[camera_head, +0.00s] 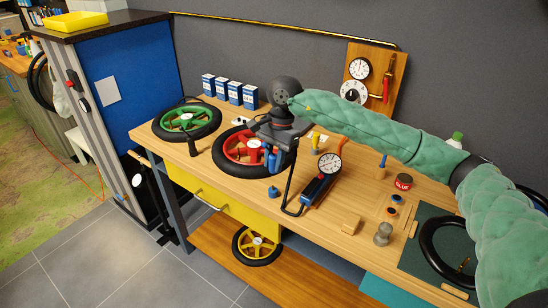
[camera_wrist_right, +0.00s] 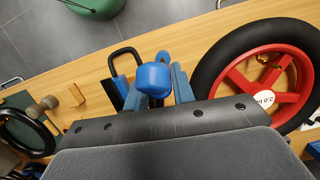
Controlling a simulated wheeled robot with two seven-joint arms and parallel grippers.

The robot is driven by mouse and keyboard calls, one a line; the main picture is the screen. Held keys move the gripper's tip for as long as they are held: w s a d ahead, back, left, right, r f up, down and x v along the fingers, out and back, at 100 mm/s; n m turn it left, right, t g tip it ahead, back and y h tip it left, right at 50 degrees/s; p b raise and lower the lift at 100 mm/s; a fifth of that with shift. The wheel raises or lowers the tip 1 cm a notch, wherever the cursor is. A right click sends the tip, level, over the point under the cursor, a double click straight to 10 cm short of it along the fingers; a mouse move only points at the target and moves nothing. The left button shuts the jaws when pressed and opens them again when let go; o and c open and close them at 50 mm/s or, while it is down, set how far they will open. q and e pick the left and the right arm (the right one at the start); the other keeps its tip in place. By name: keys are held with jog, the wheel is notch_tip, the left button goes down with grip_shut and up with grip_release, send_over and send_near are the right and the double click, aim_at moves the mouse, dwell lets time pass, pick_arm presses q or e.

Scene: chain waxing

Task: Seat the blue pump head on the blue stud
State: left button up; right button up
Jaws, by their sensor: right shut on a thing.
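My right gripper (camera_head: 270,152) comes down over the bench, just in front of the red-hub wheel. It is shut on the blue pump head (camera_wrist_right: 153,79), which shows between its two blue fingers in the right wrist view; in the head view the pump head (camera_head: 272,162) is partly covered by the gripper. The blue stud (camera_head: 273,192) stands on the bench below and apart from the pump head. In the right wrist view the stud (camera_wrist_right: 162,57) shows just behind the pump head. My left gripper is not in view.
The red-hub wheel (camera_head: 243,147) lies close behind the gripper, and a green-hub wheel (camera_head: 187,120) to its left. A pump with a gauge (camera_head: 318,186) and black handle lies right of the stud. Blue boxes (camera_head: 229,90) stand at the back. Bare wood lies left of the stud.

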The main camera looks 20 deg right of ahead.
aim_at(273, 173)
jog(key=shift+x, duration=0.9)
jog(key=shift+w+d+f, duration=0.1)
jog(key=shift+w+f, duration=0.05)
jog(key=shift+f, duration=1.05)
jog(key=shift+f+b, duration=0.3)
jog(key=shift+b, duration=0.5)
jog(key=shift+f+b, duration=0.2)
jog(key=shift+b, duration=0.1)
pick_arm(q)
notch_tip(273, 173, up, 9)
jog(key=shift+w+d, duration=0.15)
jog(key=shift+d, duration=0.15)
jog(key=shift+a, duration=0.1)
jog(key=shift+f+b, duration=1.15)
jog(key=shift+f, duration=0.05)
